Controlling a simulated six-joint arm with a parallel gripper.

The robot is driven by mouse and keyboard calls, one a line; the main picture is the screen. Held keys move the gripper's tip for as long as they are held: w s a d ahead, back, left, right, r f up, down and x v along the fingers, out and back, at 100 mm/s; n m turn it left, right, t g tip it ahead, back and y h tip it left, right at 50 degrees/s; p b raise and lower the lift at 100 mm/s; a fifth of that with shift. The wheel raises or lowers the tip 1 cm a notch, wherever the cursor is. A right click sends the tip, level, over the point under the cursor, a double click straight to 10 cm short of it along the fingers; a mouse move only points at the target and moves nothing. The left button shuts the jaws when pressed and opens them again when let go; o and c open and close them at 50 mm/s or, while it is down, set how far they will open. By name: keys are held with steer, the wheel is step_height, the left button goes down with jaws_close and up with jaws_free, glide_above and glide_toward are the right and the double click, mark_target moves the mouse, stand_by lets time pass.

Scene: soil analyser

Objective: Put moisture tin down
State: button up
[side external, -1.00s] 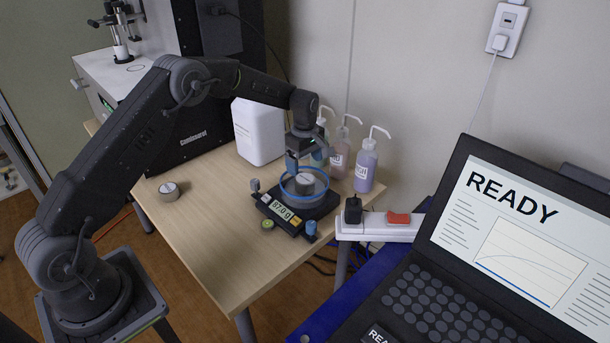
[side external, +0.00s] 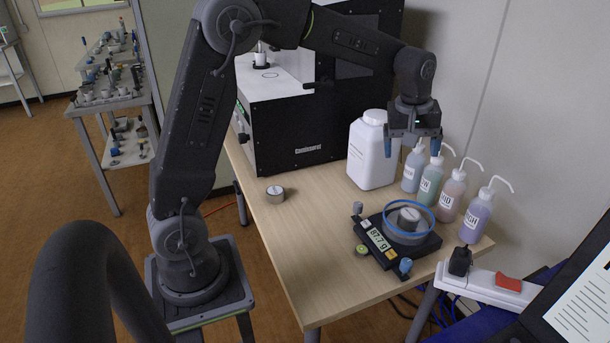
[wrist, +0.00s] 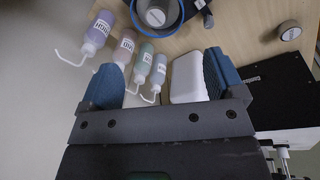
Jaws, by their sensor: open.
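A moisture tin (side external: 409,217), small and silver-grey with a pale label, stands upright inside the blue-rimmed ring (side external: 390,224) on the balance (side external: 422,250). The balance display reads about 87.7 g. In the wrist view the tin (wrist: 156,16) shows at the top, in the ring.
Several wash bottles (side external: 451,195) stand in a row behind and right of the balance. A white jug (side external: 372,155) stands behind it, near my gripper. The black analyser (side external: 340,120) is at the back. The table's (side external: 310,255) left front is clear.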

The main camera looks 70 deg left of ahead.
steer(key=s+d+r+m+t, duration=0.1)
steer(key=s+d+r+m, duration=0.15)
steer(key=s, duration=0.45)
steer(key=s+d+r+m+t, duration=0.1)
steer(key=s+r+m, duration=0.3)
steer(key=s, duration=0.3)
steer(key=s+d+f+m+t, duration=0.1)
steer(key=s+m, duration=0.4)
steer(key=s, duration=0.7)
step_height(320, 180, down, 2)
steer(key=shift+s+d+f+t, duration=0.2)
steer(key=shift+s+d+t, duration=0.1)
steer(key=shift+d, duration=0.25)
